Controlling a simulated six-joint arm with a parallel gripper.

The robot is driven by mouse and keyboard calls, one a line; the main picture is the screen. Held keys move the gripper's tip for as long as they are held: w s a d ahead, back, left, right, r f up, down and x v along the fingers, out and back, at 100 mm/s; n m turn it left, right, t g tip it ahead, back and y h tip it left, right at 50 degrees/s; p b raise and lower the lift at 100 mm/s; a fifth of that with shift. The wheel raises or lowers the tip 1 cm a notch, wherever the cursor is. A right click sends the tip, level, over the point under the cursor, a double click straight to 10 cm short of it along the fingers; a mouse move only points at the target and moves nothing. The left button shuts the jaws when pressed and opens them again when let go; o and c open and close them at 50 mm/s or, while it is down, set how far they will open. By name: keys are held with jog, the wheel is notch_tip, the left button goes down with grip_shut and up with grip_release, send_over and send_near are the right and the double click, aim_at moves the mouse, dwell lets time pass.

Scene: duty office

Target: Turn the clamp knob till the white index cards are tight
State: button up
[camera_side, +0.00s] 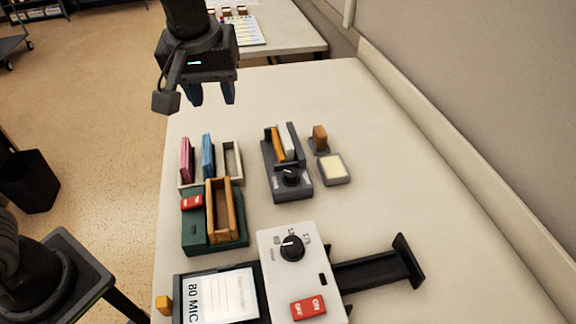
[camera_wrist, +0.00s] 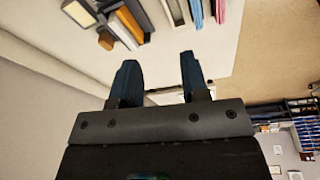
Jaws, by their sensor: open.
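The clamp is a dark grey block with a black knob (camera_side: 291,177) on its near end. White index cards (camera_side: 287,140) stand upright in its slot, beside an orange-brown piece (camera_side: 277,145). I cannot tell how tight the cards are. My gripper (camera_side: 212,97) is open and empty, above the table's far left part, up and left of the clamp and apart from it. In the wrist view my two blue fingers (camera_wrist: 157,80) are spread with nothing between them, and the clamp's cards (camera_wrist: 122,28) show beyond them at the top; the knob is not clear there.
A rack with pink cards (camera_side: 186,160) and blue cards (camera_side: 208,155) stands left of the clamp. A green box (camera_side: 190,235) with a wooden holder (camera_side: 222,210) is nearer. A stamp (camera_side: 320,138) and pad (camera_side: 333,169) lie right of the clamp. A white laminator-like machine (camera_side: 285,278) stands in front.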

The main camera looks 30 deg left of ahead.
aim_at(291, 172)
jog(key=w+d+f+n+y, duration=0.1)
jog(key=w+d+f+n, duration=0.15)
jog(key=d, duration=0.45)
jog(key=w+d+f+n+y, duration=0.2)
jog(key=w+d+f, duration=0.15)
jog(key=d, duration=0.35)
jog(key=shift+n, duration=0.25)
jog(key=x, duration=0.4)
jog(key=s+x, duration=0.1)
jog(key=x, duration=0.9)
jog(key=shift+s+f, duration=0.15)
jog(key=shift+f, duration=0.05)
jog(key=c, duration=0.6)
jog(key=shift+a+m+t+h, duration=0.1)
jog(key=shift+m+t+h, duration=0.3)
jog(key=shift+m, duration=1.1)
jog(key=shift+m+t+h, duration=0.2)
jog(key=shift+m+h, duration=0.4)
jog(key=shift+m, duration=0.9)
jog(key=shift+s, duration=0.1)
